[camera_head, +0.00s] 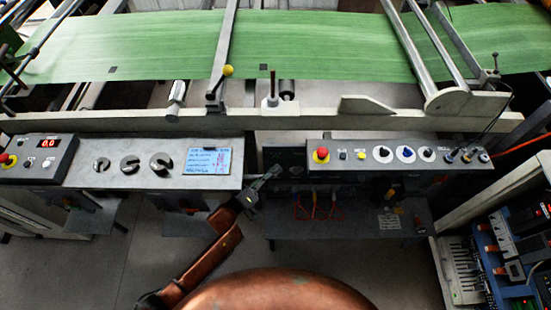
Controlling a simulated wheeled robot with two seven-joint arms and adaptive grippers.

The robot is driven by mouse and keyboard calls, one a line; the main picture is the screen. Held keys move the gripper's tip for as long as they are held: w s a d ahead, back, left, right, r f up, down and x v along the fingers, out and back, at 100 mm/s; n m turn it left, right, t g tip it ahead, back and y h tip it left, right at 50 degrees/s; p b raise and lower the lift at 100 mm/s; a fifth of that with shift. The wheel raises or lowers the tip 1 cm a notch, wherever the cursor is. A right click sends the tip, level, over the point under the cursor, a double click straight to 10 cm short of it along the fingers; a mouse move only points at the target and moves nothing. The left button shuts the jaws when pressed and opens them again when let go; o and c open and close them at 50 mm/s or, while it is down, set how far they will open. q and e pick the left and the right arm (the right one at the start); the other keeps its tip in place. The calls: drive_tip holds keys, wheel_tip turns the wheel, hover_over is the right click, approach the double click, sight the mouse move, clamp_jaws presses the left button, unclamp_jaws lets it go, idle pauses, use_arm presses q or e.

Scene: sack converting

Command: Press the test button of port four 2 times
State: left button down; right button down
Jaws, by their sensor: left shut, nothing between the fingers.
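My left gripper (273,173) is shut and empty. Its copper arm comes up from the lower left, and the fingertips point up and right at a dark panel (284,155) between the two grey control consoles. The fingertips overlap the lower part of this panel in the picture; I cannot tell whether they touch it. Small fittings on the panel are too dark and small to read, so I cannot make out port four or its test button. Red cables (315,208) hang just right of the gripper. My right gripper is not in view.
The left console (120,175) has knobs and a blue screen (207,161). The right console (400,170) has a red emergency knob (321,155) and dials. A pale rail (330,121) and green web (150,45) lie behind. A cabinet with electrical modules (515,250) stands lower right.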

use_arm(q)
drive_tip(key=shift+w, duration=0.5)
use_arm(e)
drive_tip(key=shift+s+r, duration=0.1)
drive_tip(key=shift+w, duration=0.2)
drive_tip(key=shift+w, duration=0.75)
use_arm(q)
drive_tip(key=shift+w, duration=0.1)
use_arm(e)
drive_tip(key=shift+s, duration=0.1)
use_arm(q)
drive_tip(key=shift+w, duration=0.3)
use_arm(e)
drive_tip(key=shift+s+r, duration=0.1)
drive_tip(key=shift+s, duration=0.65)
